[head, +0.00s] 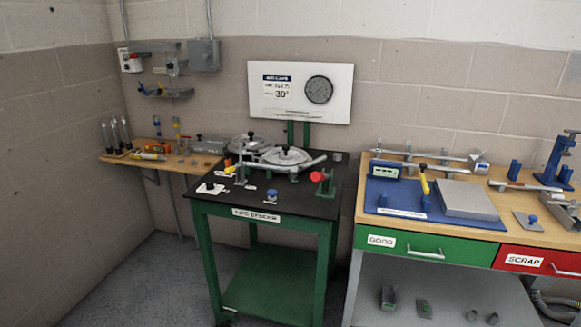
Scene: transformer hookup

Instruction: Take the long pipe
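A long grey pipe-like rod (425,155) lies along the back of the right workbench, on small supports, with a block-like fitting at its right end. A second, pale pipe-like bar (270,166) runs across the round bender plates on the middle table. I cannot tell from this view which of the two is the long pipe. Neither of my grippers is in view.
The black-topped green table (315,200) carries the bender and a red clamp (323,183). The workbench (365,205) holds a blue mat (385,206), a grey plate (466,200) and a blue press (556,158). Open floor (160,285) lies front left.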

